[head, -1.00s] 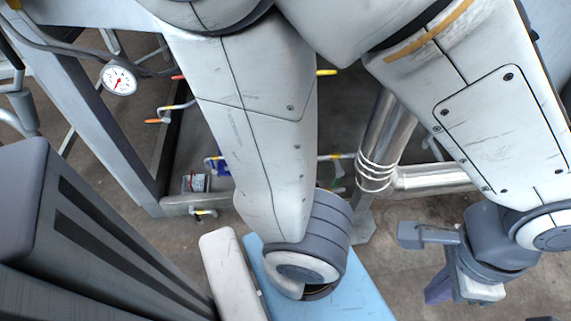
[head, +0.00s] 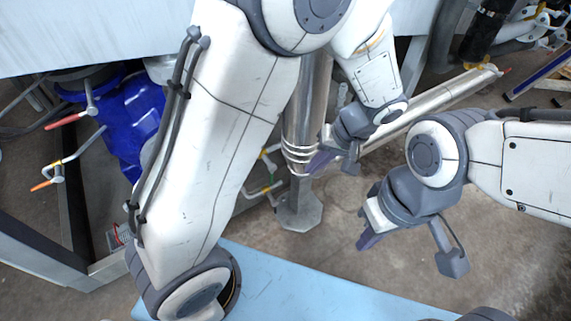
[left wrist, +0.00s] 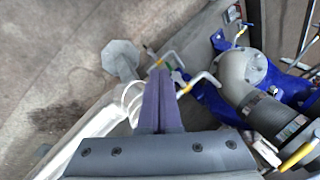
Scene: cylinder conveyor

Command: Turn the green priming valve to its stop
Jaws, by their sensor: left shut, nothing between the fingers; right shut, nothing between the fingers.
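A small green-tipped handle (head: 277,186) on a pipe fitting shows low beside the metal post in the head view, partly hidden by my arm; I take it for the green priming valve. My left gripper (head: 318,161), with purple fingers, is shut and empty in front of the vertical steel pipe, to the right of that handle. My right gripper (head: 367,241) is shut and empty, lower right, over bare floor.
A steel pipe (head: 303,110) stands on an octagonal foot (head: 300,213). A blue body (head: 135,115) and red and orange handles (head: 66,120) (head: 43,185) are at the left. Blue piping (left wrist: 228,112) shows in the left wrist view.

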